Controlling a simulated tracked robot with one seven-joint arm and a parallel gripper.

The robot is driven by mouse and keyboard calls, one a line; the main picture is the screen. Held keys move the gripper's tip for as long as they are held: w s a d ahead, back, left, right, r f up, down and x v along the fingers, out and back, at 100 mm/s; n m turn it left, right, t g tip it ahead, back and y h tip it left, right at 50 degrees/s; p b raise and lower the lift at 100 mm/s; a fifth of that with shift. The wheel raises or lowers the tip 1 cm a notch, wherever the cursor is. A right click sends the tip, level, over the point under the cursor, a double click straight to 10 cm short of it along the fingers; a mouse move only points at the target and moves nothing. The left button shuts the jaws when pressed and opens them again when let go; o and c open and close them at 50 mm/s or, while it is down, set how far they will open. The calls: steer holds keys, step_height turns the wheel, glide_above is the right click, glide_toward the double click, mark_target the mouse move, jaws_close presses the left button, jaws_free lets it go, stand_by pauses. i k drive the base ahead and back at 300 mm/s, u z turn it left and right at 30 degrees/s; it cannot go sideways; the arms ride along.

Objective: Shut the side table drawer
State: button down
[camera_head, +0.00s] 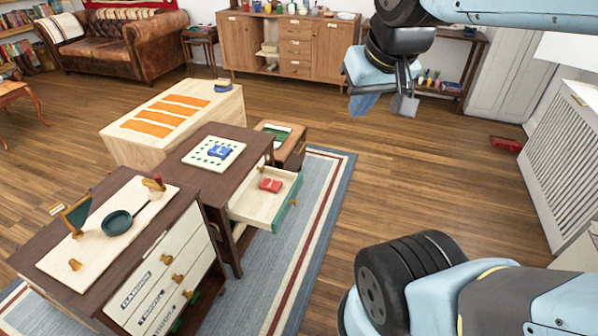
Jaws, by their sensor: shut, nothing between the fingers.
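The side table (175,166) is dark brown and stands left of centre on a rug. Its pale drawer (247,207) is pulled out to the right, with a green front panel (288,210) and a small yellowish knob (294,202). A red item (270,185) lies inside the drawer. My gripper (384,102) is shut and empty. It hangs in the air at the upper right of the picture, well apart from the drawer. The drawer's inner back end is hidden under the tabletop.
A dark cabinet (168,243) with white drawer fronts stands nearer, at the left. A pale wooden block with orange strips (165,113) and a small brown table (291,152) stand behind. A white radiator cover (565,150) is at the right. The wooden floor right of the drawer is clear.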

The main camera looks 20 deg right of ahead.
mark_target(257, 207)
steer(key=u, duration=0.1)
steer(key=i, duration=1)
steer(key=z, duration=0.1)
